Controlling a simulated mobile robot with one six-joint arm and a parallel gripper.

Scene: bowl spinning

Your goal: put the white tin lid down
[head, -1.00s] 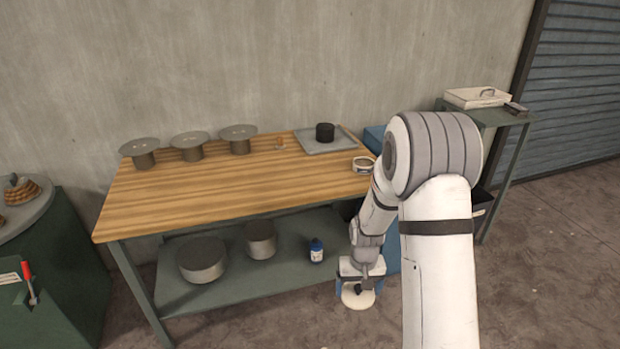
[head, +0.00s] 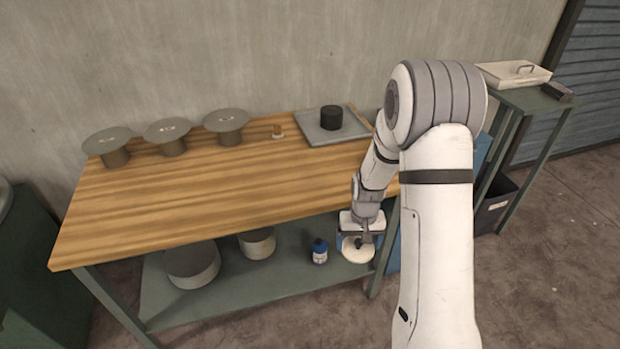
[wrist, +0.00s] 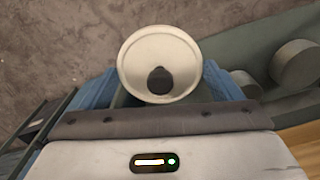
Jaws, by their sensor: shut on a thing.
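The white tin lid (wrist: 150,52) is a round, pale disc with a dark knob (wrist: 160,80). It also shows in the head view (head: 357,250), partly covered by my gripper. My gripper (head: 358,238) is shut on the lid, apparently by its knob. It holds the lid in front of the wooden workbench (head: 230,180), lower than the bench top and near the right end of the lower shelf. The blue fingers (wrist: 222,84) show on both sides of the lid in the wrist view; their tips are largely hidden behind it.
On the bench stand three spool-like stands (head: 226,122), a small orange-brown item (head: 277,131) and a grey tray (head: 348,132) bearing a black pot (head: 331,118). The lower shelf (head: 220,290) holds grey drums (head: 192,266) and a blue bottle (head: 319,251). A side table (head: 525,98) stands right. The bench's front middle is clear.

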